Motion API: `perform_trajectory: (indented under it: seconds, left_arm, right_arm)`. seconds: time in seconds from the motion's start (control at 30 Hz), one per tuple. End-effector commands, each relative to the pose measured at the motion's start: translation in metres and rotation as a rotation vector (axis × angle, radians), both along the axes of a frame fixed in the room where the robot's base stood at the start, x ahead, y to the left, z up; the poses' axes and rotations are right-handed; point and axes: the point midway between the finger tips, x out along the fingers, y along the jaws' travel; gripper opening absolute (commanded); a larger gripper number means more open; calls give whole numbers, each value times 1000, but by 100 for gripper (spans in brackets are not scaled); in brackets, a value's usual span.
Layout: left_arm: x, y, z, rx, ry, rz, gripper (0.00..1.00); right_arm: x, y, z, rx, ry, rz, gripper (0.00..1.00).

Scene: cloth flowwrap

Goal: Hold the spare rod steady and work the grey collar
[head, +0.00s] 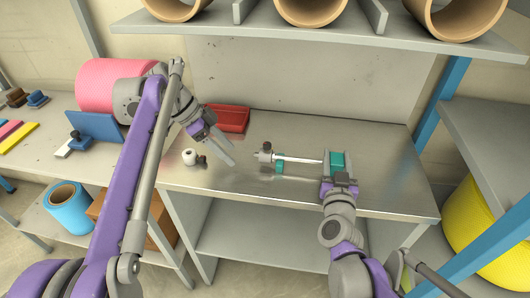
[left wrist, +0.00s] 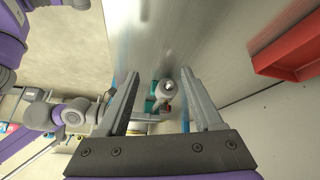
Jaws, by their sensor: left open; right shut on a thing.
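The spare rod (head: 300,160) is a thin bright bar lying level above the bench, over teal supports (head: 280,166). The grey collar (head: 265,156), with a small dark knob on top, sits at the rod's left end. In the left wrist view the collar (left wrist: 168,90) shows end-on, beyond and between my fingers. My left gripper (head: 233,152) is open and empty, left of the collar and apart from it; its spread fingers (left wrist: 159,74) fill the wrist view's middle. My right gripper (head: 330,178) is shut at the rod's right end, its jaws partly hiding the grip.
A white roller-like piece with a dark knob (head: 194,158) stands on the bench left of my left gripper. A red tray (head: 228,119) lies behind it. A shelf with large tubes (head: 310,10) overhangs the back. The bench front (head: 240,185) is bare.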

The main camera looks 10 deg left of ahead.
Motion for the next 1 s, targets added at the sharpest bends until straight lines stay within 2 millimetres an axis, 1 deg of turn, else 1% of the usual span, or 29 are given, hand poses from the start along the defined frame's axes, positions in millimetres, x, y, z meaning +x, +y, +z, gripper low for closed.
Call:
perform_trajectory:
  seconds: [0.03,0.1,0.2,0.33,0.47,0.57,1.0]
  left_arm:
    - [10,-2,0,-82,-9,-43,68]
    - [18,-6,3,-198,-36,-110,68]
    - [26,-8,9,-330,-83,-188,68]
    - [32,-8,16,-436,-136,-250,68]
    - [33,-10,18,-475,-159,-274,68]
    - [33,-17,15,-479,-160,-279,68]
    - [33,-69,-15,-477,-158,-278,68]
  right_arm:
    - [0,0,0,2,-1,-1,0]
    - [0,0,0,2,-1,-1,0]
    - [0,0,0,1,-1,-1,0]
    - [0,0,0,1,-1,0,0]
    - [0,0,0,1,0,0,0]
    - [0,0,0,1,0,0,0]
    - [0,0,0,2,-1,-1,0]
